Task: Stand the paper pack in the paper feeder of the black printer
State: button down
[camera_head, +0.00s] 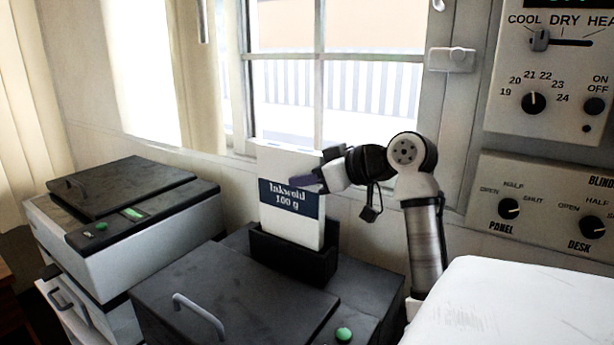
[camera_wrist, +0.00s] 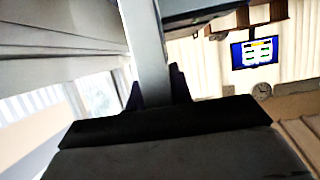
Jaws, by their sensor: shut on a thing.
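The paper pack (camera_head: 285,227) is white with a dark blue label band and looks nearly upright. Its lower end is hidden behind the front wall of the black paper feeder (camera_head: 290,258) on the black printer (camera_head: 235,305), and it looks to be inside the slot. My gripper (camera_head: 312,180) is shut on the pack at its right side, above the feeder. In the wrist view the pack (camera_wrist: 147,45) shows as a narrow pale strip between the two dark fingers of my gripper (camera_wrist: 157,90). How deep the pack sits is hidden.
A grey and black printer (camera_head: 140,215) stands at the left. A window (camera_head: 335,80) is behind the pack. Wall panels with knobs (camera_head: 545,205) are at the right, above a white surface (camera_head: 515,305). A handle (camera_head: 198,310) stands up from the black printer's lid.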

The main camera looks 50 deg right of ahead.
aim_at(307, 207)
jog(key=shift+f+b, duration=1.45)
jog(key=shift+f, duration=1.4)
jog(key=shift+f+b, duration=0.2)
jog(key=shift+b, duration=0.1)
jog(key=c, duration=1.2)
grip_release()
jog(key=shift+o, duration=0.2)
jog(key=b+v, duration=0.2)
jog(key=v, duration=1.2)
